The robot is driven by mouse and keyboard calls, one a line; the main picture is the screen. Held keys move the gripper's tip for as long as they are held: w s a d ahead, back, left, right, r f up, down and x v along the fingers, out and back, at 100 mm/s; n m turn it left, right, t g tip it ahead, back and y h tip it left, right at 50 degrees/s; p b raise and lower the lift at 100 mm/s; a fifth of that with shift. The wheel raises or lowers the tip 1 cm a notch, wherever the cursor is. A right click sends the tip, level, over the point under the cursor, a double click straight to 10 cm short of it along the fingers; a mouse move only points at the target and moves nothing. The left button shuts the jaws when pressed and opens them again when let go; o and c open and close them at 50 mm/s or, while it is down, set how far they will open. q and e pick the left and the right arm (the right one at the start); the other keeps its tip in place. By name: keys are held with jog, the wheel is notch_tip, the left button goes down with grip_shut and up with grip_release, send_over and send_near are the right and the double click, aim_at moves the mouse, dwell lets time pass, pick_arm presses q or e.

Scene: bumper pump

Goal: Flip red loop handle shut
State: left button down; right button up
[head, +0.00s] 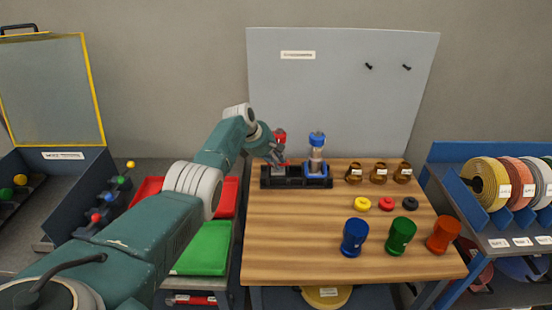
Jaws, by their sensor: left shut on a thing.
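A black stand (297,183) sits at the back left of the wooden table. It holds a red-capped pump (280,135) on the left and a blue-capped clear pump (317,150) on the right. My left arm reaches in from the left, and its gripper (277,157) is at the red-capped pump, shut on what looks like its red loop handle. The gripper covers much of that pump, so the handle's exact angle cannot be told. A blue loop (316,174) shows low at the front of the other pump. My right gripper is not in view.
Several brown jars (378,173), coloured rings (386,204) and blue, green and orange cups (401,236) stand on the table's right. A grey panel (350,80) rises behind. Red and green trays (204,248) lie left. The table's front left is clear.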

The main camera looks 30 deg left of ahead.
pick_arm(q)
jog(key=shift+w+a+r, duration=0.15)
jog(key=shift+w, duration=0.05)
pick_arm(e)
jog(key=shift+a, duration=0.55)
pick_arm(q)
jog(key=c, duration=1.9)
grip_release()
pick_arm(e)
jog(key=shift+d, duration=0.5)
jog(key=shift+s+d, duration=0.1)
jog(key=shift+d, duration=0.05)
